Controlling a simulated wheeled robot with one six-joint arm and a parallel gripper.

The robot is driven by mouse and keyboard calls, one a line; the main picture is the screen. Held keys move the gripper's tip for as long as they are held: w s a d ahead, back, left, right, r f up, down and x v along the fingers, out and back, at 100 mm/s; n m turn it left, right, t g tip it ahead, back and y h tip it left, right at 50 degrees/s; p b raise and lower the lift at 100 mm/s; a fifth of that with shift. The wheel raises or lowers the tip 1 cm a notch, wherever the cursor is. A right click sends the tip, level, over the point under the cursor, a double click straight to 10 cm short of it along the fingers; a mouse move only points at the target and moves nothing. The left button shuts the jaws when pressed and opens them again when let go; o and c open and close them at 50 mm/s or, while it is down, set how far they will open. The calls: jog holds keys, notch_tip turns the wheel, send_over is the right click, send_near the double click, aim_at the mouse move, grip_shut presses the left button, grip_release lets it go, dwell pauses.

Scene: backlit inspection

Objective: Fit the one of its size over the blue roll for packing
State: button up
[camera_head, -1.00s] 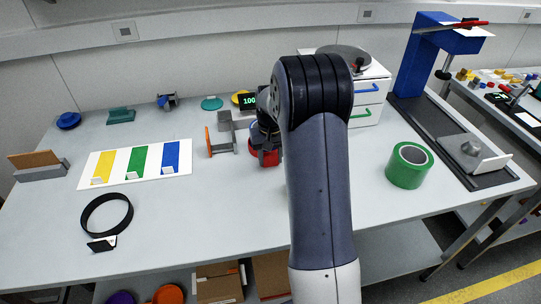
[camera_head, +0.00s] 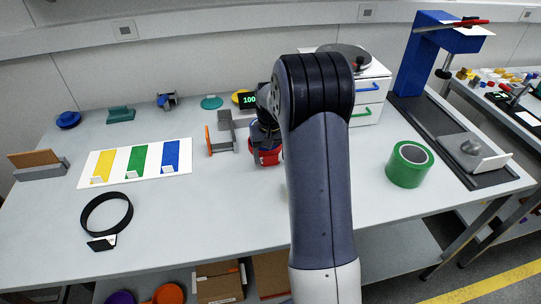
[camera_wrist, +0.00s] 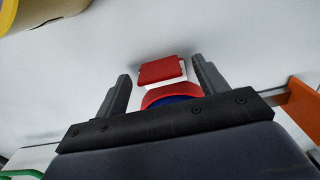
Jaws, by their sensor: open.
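My gripper (camera_wrist: 160,85) is open, with its fingers on either side of a red ring-shaped thing (camera_wrist: 170,95) with blue inside it. A red flap or block with a white edge (camera_wrist: 160,69) lies just beyond the ring. The fingers look apart from the ring, but its near part is hidden by my gripper. In the head view the red thing (camera_head: 265,156) stands on the table beside my arm, which partly hides it. A green roll (camera_head: 409,165) stands at the right. A black ring (camera_head: 106,213) lies at the front left. I cannot tell which thing is the blue roll.
A white board with yellow, green and blue stripes (camera_head: 104,180) lies at the left. An orange and grey stand (camera_head: 221,141) is close to my gripper's left. A white drawer unit (camera_head: 375,87) and a blue press (camera_head: 409,65) stand at the back right. The front middle is clear.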

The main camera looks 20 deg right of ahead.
notch_tip(320, 180, up, 10)
dwell(0.4)
dwell(0.3)
notch_tip(320, 180, down, 11)
jog(key=shift+r, duration=0.2)
jog(key=shift+r+p, duration=0.45)
jog(key=shift+r, duration=0.2)
jog(key=shift+f, duration=0.15)
